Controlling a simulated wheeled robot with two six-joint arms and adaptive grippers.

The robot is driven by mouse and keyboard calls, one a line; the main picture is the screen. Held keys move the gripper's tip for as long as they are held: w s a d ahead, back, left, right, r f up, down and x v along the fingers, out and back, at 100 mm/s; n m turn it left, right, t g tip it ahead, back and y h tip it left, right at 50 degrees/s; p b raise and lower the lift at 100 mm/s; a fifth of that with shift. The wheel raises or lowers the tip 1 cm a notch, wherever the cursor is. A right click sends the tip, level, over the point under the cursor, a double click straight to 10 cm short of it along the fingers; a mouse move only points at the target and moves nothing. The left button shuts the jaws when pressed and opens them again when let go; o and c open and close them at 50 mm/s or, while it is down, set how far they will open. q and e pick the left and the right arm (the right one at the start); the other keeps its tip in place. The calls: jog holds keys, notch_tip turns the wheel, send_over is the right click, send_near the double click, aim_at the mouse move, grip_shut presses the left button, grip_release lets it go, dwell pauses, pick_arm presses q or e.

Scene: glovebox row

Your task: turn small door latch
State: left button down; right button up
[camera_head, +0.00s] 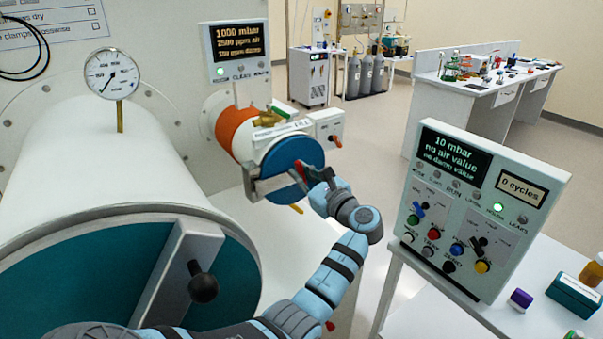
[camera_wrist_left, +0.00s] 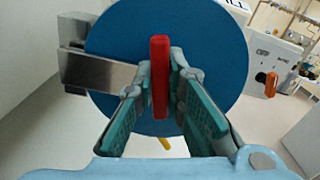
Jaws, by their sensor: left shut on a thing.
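The small door (camera_head: 294,160) is a blue disc on the end of a small white and orange cylinder in the head view. It fills the middle of the left wrist view (camera_wrist_left: 110,45). Its latch is a red bar (camera_wrist_left: 160,75), standing upright in the left wrist view; in the head view only a bit of red (camera_head: 300,168) shows. My left gripper (camera_wrist_left: 161,84) is shut on the latch, one finger on each side. It also shows at the door in the head view (camera_head: 304,172). My right gripper is in neither view.
A large cylinder with a teal door (camera_head: 230,270) and black knob (camera_head: 203,287) stands at the left. A control panel (camera_head: 485,210) stands on a white table at the right. A metal bracket (camera_wrist_left: 100,72) sits beside the small door. Open floor lies behind.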

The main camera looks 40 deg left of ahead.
pick_arm(q)
jog(key=n+b, duration=0.1)
jog(key=n, duration=0.4)
jog(key=shift+s+f+n+b, duration=0.15)
jog(key=shift+f+n+b, duration=0.05)
jog(key=shift+n+b, duration=0.2)
dwell(0.3)
jog(key=c, duration=1.6)
grip_release()
jog(key=shift+a, duration=0.15)
jog(key=shift+c, duration=0.2)
jog(key=v, duration=0.7)
jog(key=shift+d, duration=0.3)
jog(key=shift+a, duration=0.1)
